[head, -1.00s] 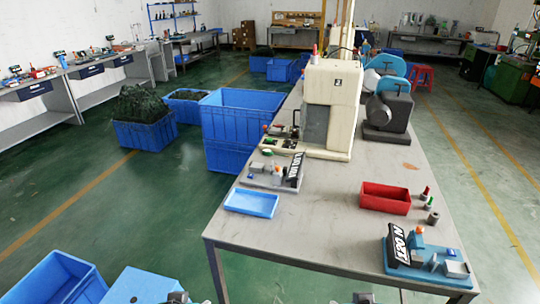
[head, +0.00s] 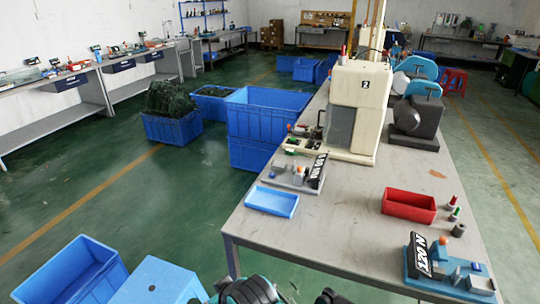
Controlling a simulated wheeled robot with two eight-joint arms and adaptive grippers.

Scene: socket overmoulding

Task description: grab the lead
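I cannot pick out a single lead. A dark green tangled heap (head: 172,98), possibly cords, fills a blue crate (head: 172,130) on the floor at the left. A lower dark heap (head: 214,91) lies in another blue crate (head: 208,107) just behind it. Both are far from me. Dark rounded parts of my own arms show at the bottom edge of the head view. My left and right grippers are out of view, so what they hold is hidden.
A grey workbench (head: 345,215) stands ahead to the right. It bears a cream machine (head: 372,90), a red bin (head: 409,207), a blue tray (head: 272,201) and a "120 N" fixture (head: 450,272). Stacked blue crates (head: 262,122) stand beside it. Green floor (head: 150,205) is open at the left.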

